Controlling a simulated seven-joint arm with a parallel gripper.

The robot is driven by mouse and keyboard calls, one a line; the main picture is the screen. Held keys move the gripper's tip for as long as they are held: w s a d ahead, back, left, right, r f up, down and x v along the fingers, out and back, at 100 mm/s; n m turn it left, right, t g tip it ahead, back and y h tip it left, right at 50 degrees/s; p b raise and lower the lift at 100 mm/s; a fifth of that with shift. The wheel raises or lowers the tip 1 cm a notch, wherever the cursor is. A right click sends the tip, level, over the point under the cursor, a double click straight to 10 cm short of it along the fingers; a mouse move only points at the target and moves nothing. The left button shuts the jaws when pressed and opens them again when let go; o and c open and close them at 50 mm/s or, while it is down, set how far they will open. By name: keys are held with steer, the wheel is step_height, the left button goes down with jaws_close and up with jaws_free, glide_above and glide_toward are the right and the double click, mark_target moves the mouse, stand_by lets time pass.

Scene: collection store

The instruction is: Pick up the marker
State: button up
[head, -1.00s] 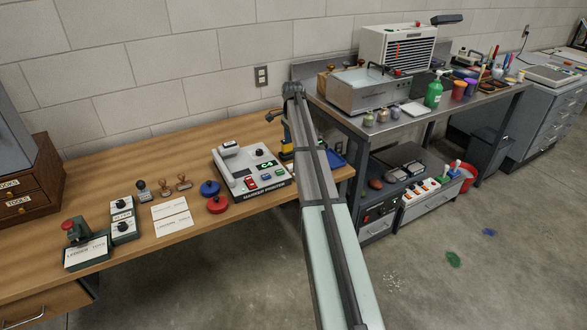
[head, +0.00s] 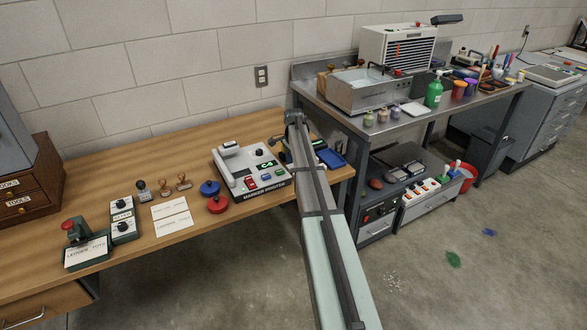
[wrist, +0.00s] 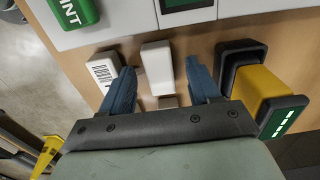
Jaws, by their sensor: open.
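In the wrist view my gripper (wrist: 161,68) is open, with two blue fingers pointing down toward the wooden bench. A white block (wrist: 157,70) lies between the fingers, with visible gaps on both sides. It may be the marker, but I cannot tell for sure. A white piece with a barcode (wrist: 104,70) lies just left of it, partly behind the left finger. In the head view the marker printer (head: 249,169) stands on the bench just left of my arm. My arm hides the gripper and the white block there.
A yellow and black device (wrist: 262,88) stands close to the right finger. The printer's green button (wrist: 73,10) is at upper left in the wrist view. A blue tray (head: 333,159) lies right of my arm. Stamps, cards and red and blue knobs occupy the bench to the left.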

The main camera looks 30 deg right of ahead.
mark_target(291, 165)
steer(key=shift+c, duration=0.2)
steer(key=c, duration=1.1)
steer(key=shift+r, duration=0.3)
step_height(291, 165, up, 9)
steer(key=shift+w+a+r, duration=0.15)
steer(key=shift+w+a, duration=0.35)
steer(key=shift+a, duration=3)
steer(key=shift+w+a+r, duration=0.1)
steer(key=shift+w+a, duration=0.4)
steer(key=shift+a, duration=3)
steer(key=shift+w+a+r, duration=0.15)
steer(key=shift+w+a, duration=0.35)
steer(key=shift+a, duration=3)
